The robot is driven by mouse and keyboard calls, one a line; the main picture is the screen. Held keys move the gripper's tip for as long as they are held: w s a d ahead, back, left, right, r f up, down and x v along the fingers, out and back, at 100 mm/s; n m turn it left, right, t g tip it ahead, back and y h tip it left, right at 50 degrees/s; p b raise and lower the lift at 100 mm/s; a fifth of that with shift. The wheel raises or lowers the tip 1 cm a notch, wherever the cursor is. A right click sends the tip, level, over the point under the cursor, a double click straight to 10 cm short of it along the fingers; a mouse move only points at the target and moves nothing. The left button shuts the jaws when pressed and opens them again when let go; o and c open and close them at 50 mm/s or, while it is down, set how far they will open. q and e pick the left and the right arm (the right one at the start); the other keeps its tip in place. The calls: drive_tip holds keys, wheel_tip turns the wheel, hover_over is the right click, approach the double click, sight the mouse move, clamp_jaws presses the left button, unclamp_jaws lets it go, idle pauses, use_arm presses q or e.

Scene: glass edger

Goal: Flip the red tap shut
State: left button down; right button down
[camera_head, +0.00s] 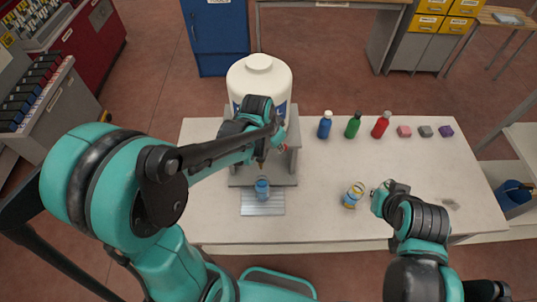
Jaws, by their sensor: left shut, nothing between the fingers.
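The red tap (283,147) shows only as a small red patch at the front of the large white container (258,78), low on its right side. My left arm covers most of the tap, so its angle cannot be told. My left gripper (276,138) is shut and empty, close beside the red patch; whether it touches is unclear. A blue cup (262,188) stands below on a metal drip tray (263,208). My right gripper (377,191) is over the table at the right, apart from the tap; its fingers are too small to read.
A yellow-and-blue can (353,195) stands just left of my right gripper. Blue (325,124), green (353,124) and red (381,124) bottles and several small blocks (426,131) line the back of the white table (320,220). The front middle is clear.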

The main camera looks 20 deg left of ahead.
use_arm(q)
drive_tip(key=shift+w+d+b, duration=0.2)
drive_tip(key=shift+w+b, duration=0.35)
drive_tip(key=shift+w, duration=0.45)
